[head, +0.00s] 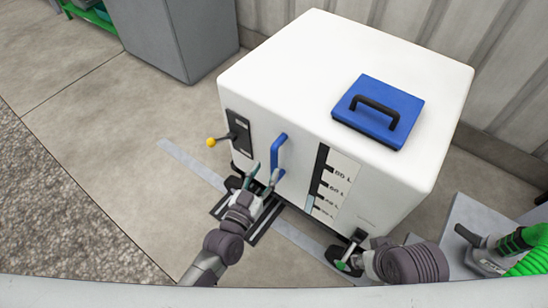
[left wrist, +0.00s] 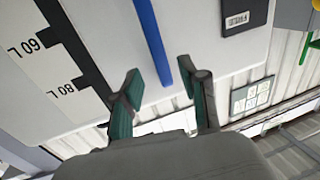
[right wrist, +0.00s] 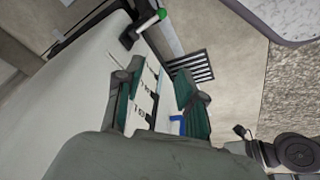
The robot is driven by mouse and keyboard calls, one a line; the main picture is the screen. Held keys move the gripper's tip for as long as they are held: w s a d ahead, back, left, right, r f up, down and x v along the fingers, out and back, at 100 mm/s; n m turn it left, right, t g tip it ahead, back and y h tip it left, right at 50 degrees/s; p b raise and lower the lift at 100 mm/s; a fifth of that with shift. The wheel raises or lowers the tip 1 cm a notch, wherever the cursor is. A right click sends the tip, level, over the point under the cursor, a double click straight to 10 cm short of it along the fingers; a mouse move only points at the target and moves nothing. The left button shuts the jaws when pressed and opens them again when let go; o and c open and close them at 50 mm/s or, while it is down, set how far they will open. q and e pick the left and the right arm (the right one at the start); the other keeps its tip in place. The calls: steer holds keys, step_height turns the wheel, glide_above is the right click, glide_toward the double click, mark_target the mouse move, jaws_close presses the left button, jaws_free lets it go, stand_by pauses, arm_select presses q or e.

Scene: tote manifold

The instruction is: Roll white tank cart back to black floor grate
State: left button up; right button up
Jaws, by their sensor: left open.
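The white tank cart (head: 330,70) stands upright, with a vertical blue handle (head: 279,155) and a level gauge on its front. My left gripper (head: 262,181) is open at the lower end of that handle. In the left wrist view the handle (left wrist: 150,40) lines up with the gap between the fingers (left wrist: 165,92); contact cannot be told. The black floor grate (head: 262,236) shows at the cart's front lower edge, partly covered by my left gripper; it also shows in the right wrist view (right wrist: 194,66).
A yellow-knobbed lever (head: 213,142) sticks out from the cart's front left. A green-tipped black lever (right wrist: 158,16) shows low on the cart. A grey cabinet (head: 175,35) stands back left, and a corrugated wall (head: 490,60) is behind. A green hose (head: 530,255) lies at right. Floor left is clear.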

mark_target(273, 159)
arm_select(q)
steer(key=b+x, duration=0.1)
steer(key=x, duration=0.4)
steer(key=shift+w+d+f, duration=0.1)
steer(key=shift+w, duration=0.15)
steer(key=shift+w+d, duration=0.2)
steer(key=shift+w, duration=0.15)
arm_select(e)
steer(key=shift+w+a+r+t+y, duration=0.2)
steer(key=shift+w+t, duration=0.3)
steer(key=shift+w, duration=0.4)
steer(key=shift+w+a+r+t+y, duration=0.1)
steer(key=shift+w+a+t, duration=0.35)
steer(key=shift+w, duration=0.45)
steer(key=shift+w+a+r+t+y, duration=0.15)
steer(key=shift+w+t, duration=0.4)
steer(key=shift+w, duration=0.35)
arm_select(q)
jaws_close()
